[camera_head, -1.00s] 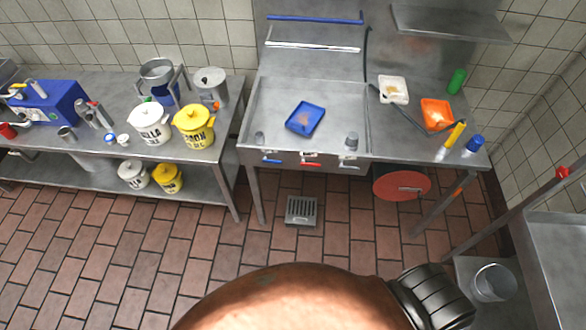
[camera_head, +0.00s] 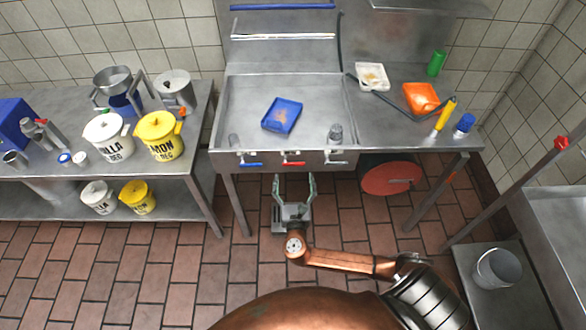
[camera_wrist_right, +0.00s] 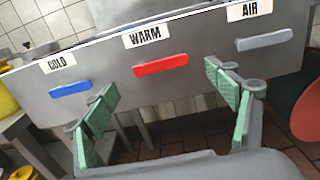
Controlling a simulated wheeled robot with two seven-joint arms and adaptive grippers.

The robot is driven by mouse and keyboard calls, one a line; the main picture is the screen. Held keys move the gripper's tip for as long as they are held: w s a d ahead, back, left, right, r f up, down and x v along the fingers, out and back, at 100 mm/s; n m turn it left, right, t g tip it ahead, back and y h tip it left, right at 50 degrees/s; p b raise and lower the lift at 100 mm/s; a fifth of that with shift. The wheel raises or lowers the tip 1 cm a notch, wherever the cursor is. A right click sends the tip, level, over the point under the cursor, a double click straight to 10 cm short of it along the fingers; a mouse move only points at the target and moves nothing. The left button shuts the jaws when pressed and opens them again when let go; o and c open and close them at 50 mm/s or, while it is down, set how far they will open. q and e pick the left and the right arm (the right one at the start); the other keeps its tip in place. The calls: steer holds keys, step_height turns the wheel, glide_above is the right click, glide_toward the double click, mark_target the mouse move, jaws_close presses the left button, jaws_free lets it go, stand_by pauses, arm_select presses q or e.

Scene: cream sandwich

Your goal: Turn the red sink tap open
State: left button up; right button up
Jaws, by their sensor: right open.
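The red tap handle (camera_head: 292,164) is on the front panel of the steel sink (camera_head: 284,76). It lies level below a WARM label in the right wrist view (camera_wrist_right: 161,65). A blue handle (camera_wrist_right: 71,89) under COLD is to its left, and a grey handle (camera_wrist_right: 264,40) under AIR is to its right. My right gripper (camera_head: 295,182) is open and empty, in front of and below the panel. In the right wrist view its green finger pads (camera_wrist_right: 160,110) are wide apart, with the red handle beyond them and between them. No contact shows. My left gripper is not seen.
A blue tray (camera_head: 282,115) and two metal cups sit in the sink. An orange tray (camera_head: 421,97) and a white tray (camera_head: 372,76) lie on the right counter. A red disc (camera_head: 390,178) is under the counter. White and yellow pots stand on the left table.

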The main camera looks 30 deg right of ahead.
mark_target(293, 165)
steer(key=shift+b+x, duration=0.4)
steer(key=shift+x, duration=2.35)
steer(key=shift+c, duration=0.5)
steer(key=shift+f, duration=0.1)
steer(key=c, duration=1.6)
